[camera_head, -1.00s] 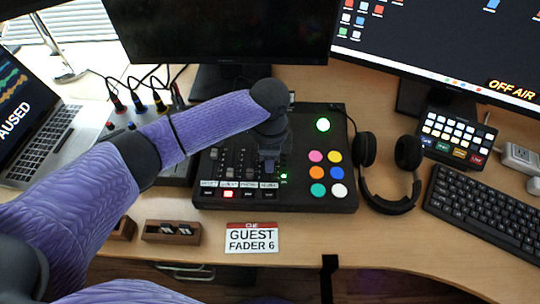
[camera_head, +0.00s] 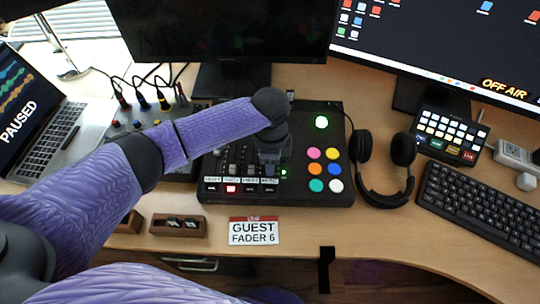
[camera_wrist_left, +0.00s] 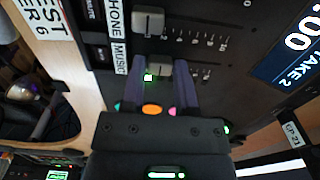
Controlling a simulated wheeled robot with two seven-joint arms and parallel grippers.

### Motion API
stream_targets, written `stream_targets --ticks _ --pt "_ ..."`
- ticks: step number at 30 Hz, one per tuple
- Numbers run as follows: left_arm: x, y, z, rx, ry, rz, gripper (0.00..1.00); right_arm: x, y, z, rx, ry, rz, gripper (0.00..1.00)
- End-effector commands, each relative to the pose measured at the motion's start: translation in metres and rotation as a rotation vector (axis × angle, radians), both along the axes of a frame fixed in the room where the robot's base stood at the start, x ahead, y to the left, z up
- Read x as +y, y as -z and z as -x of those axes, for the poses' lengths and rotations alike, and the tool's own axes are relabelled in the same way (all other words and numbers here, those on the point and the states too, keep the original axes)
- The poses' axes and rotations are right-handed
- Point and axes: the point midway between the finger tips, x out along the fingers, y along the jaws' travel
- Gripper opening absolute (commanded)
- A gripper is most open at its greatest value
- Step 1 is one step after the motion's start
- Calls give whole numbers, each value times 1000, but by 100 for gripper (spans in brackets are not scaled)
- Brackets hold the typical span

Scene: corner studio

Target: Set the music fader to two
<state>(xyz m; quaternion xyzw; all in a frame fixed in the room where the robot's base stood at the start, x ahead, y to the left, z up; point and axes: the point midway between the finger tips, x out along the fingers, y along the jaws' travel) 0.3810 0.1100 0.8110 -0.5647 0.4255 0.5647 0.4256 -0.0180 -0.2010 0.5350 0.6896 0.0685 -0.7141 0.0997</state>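The black mixer (camera_head: 330,194) lies on the desk, with a row of faders at its left and labels along its near edge. My left gripper (camera_head: 270,170) points down over the rightmost fader and hides most of it. In the left wrist view the label "MUSIC" (camera_wrist_left: 119,63) marks this fader, and its grey knob (camera_wrist_left: 160,67) sits between the fingertips of my left gripper (camera_wrist_left: 161,72). The knob fills the gap, and the fingers look closed on it, near the label end of the scale. The phone fader knob (camera_wrist_left: 148,22) is beside it, apart from the fingers. My right gripper is out of view.
A cue card (camera_head: 254,232) reading "GUEST FADER 6" lies before the mixer. Headphones (camera_head: 385,190) are close at its right, beyond the coloured pads. A laptop (camera_head: 40,130) showing "PAUSED" and a second control box with cables (camera_head: 140,123) stand at left.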

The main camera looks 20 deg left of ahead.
Motion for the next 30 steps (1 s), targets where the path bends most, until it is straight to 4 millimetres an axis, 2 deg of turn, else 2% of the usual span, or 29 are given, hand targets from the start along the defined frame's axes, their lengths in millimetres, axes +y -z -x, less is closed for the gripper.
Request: stream_targets --ticks 1,3,4,16,19,22,24,30 --pt "0 0 0 0 0 0 51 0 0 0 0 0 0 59" --pt "0 0 0 0 0 0 65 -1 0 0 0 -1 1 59" --pt "0 0 0 0 0 0 68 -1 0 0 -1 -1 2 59" --pt "0 1 0 2 0 0 68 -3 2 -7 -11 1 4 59" --pt "1 6 -5 1 0 0 68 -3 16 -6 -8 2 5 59" --pt "5 13 -15 1 -1 -1 68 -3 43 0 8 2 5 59" --pt "4 -26 -14 -4 0 0 68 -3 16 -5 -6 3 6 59" --pt "4 -71 -14 -3 0 1 68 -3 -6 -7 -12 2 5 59"
